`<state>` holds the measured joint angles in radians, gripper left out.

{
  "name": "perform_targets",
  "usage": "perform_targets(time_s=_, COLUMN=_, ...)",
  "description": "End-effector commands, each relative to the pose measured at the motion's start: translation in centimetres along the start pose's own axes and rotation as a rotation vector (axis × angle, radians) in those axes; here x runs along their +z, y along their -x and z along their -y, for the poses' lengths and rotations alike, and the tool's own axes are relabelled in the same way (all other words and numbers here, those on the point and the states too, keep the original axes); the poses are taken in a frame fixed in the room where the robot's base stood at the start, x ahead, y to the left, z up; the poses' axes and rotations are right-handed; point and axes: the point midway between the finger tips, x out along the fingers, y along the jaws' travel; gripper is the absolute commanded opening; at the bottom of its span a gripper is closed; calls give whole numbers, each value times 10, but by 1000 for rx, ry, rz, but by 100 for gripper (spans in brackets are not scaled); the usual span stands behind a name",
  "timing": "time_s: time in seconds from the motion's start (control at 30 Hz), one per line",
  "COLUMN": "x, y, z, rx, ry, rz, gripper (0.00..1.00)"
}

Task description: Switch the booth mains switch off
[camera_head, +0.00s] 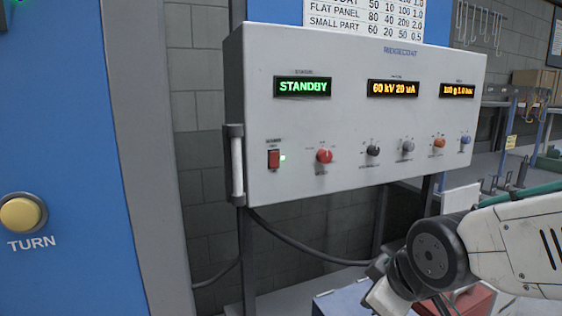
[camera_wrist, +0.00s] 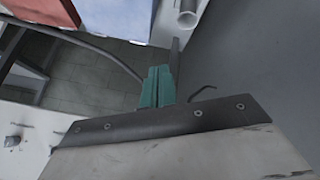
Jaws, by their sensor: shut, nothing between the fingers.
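The control box (camera_head: 350,120) hangs at mid-picture in the head view. The green display (camera_head: 303,87) above reads STANDBY. In the wrist view my gripper (camera_wrist: 158,72) shows as two teal fingers closed together with nothing between them. In the head view my arm is at the lower right, below and right of the box, apart from the switch; the fingertips cannot be made out there. The switch is not identifiable in the wrist view.
A red knob (camera_head: 324,156) and several other knobs sit right of the switch. A vertical handle (camera_head: 237,165) stands out at the box's left edge. A blue cabinet with a yellow TURN button (camera_head: 20,214) is at left. A cable (camera_head: 300,245) runs below the box.

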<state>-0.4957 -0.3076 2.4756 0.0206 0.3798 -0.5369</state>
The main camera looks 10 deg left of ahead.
Motion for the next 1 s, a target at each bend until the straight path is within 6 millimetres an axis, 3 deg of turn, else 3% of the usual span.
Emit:
perform_targets(time_s=0.1, x=-49, y=-18, z=2, rx=71, ry=209, rz=-164, gripper=0)
perform_targets(time_s=0.27, x=-112, y=-22, z=-2, rx=238, ry=472, rz=-377, gripper=0)
perform_targets(time_s=0.4, x=-159, y=-9, z=-10, rx=444, ry=673, rz=-533, gripper=0)
perform_targets(time_s=0.5, x=-182, y=10, z=-23, rx=613, ry=783, rz=-606, gripper=0)
perform_targets(time_s=0.73, x=-208, y=52, z=-41, rx=907, ry=943, rz=-670, gripper=0)
perform_targets(time_s=1.0, x=-209, y=56, z=-42, rx=952, ry=989, rz=-657, gripper=0)
